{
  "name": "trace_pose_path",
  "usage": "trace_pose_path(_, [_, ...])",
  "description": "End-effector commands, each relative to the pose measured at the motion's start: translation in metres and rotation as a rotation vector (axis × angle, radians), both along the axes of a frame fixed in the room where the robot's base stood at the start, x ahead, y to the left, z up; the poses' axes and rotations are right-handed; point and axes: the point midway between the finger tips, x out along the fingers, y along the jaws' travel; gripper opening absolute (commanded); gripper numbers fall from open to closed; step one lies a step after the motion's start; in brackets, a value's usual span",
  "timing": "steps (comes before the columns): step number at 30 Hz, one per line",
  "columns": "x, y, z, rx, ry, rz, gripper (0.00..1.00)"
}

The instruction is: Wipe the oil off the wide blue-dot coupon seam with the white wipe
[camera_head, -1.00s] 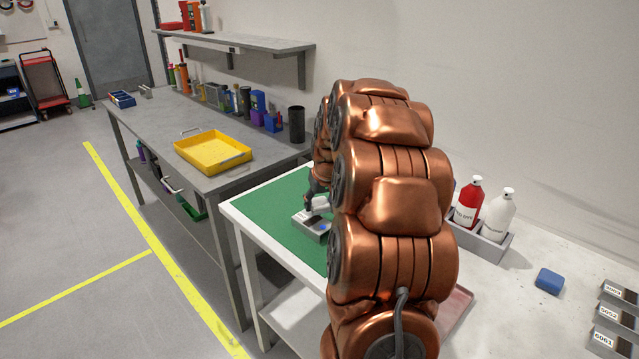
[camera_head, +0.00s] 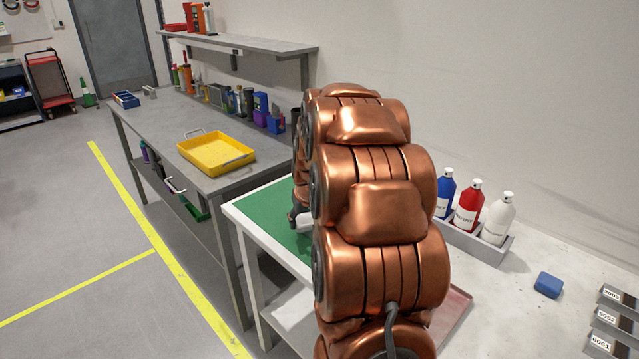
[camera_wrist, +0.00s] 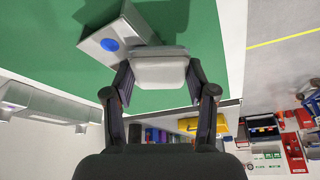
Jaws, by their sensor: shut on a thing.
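The coupon (camera_wrist: 112,38) is a grey metal block with a round blue dot (camera_wrist: 110,44), on the green mat (camera_wrist: 60,60) in the wrist view. The white wipe (camera_wrist: 158,70) is a pale folded pad. My gripper (camera_wrist: 159,76) is shut on the wipe. The wipe overlaps the coupon's near right side in the wrist view; I cannot tell whether they touch. The seam and any oil are not clear. In the head view my arm hides the coupon, and only a bit of the white wipe (camera_head: 303,221) shows over the green mat (camera_head: 262,215).
Blue, red and white bottles (camera_head: 468,208) stand in a grey holder to the right. A blue block (camera_head: 548,284) and labelled grey trays (camera_head: 612,318) are further right. A yellow tray (camera_head: 215,151) is on the grey bench behind. A grey object (camera_wrist: 45,104) is at the wrist view's left.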

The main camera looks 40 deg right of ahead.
Motion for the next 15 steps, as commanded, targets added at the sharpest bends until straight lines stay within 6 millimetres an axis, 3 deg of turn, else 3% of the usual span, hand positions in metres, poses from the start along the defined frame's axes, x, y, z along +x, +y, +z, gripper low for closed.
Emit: trace_pose_path(15, [0.000,-0.048,0.001,0.000,0.000,-0.001,0.24])
